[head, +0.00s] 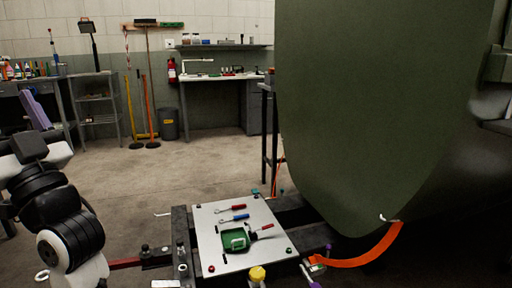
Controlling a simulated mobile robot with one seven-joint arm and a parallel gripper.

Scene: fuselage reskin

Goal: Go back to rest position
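My arm, with black and white links, shows at the left edge of the head view, bent and raised above the floor. My gripper cannot be made out in this view, so what it holds is hidden. A light grey plate (212,226) lies on a dark frame at the bottom centre. On it are a red-handled tool (237,208), a blue-handled tool (239,217) and a green tray (235,239) with a red-handled tool beside it.
A large dark green panel (385,110) fills the right side. An orange strap (365,258) curves below it. A yellow knob (257,273) stands at the plate's front edge. Workbenches, a shelf rack (97,98) and a grey bin (168,124) line the back wall. The floor between is clear.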

